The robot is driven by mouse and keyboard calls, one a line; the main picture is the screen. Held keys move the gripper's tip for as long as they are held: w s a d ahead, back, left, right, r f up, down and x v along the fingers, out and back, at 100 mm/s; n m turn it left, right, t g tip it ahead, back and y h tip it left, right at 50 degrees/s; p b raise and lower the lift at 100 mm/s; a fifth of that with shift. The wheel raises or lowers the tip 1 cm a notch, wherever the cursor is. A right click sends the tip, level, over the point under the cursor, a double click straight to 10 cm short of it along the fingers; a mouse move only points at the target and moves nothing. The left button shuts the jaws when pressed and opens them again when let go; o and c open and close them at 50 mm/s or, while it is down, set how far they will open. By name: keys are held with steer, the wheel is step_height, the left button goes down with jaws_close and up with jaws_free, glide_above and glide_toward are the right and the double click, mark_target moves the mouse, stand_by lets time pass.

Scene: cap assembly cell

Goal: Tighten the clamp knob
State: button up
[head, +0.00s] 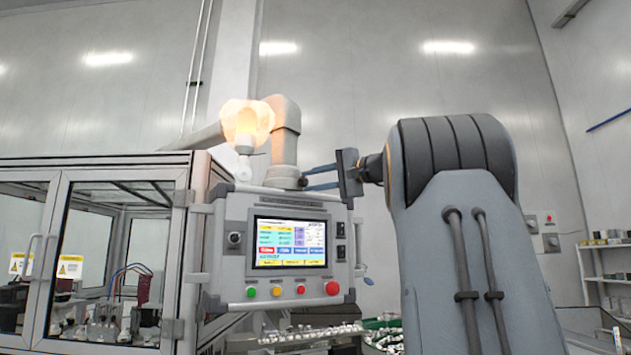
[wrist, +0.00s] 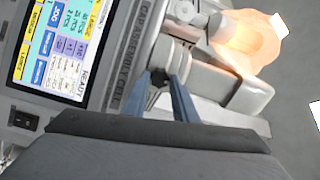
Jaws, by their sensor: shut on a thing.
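My gripper (head: 306,180) reaches in from the right to the top right of the control panel, its two blue fingers closed in. In the wrist view my gripper (wrist: 172,84) has its fingertips on either side of the small dark clamp knob (wrist: 160,77), shut on it. The knob sits at the base of the grey support arm (wrist: 232,90), beside the panel's top edge.
The control panel (head: 233,290) has a lit screen (head: 290,243), coloured buttons and a red stop button (head: 332,288). A glass-walled machine enclosure (head: 62,245) fills the left. Shelves (head: 606,262) stand far right.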

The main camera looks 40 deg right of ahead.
steer(key=shift+a+f, duration=0.1)
steer(key=o, duration=1)
steer(key=shift+a, duration=0.1)
steer(key=shift+o, duration=0.2)
steer(key=shift+s+d, duration=0.15)
steer(key=shift+d, duration=0.05)
steer(key=b+v, duration=0.3)
steer(key=v, duration=0.4)
steer(key=shift+s, duration=0.25)
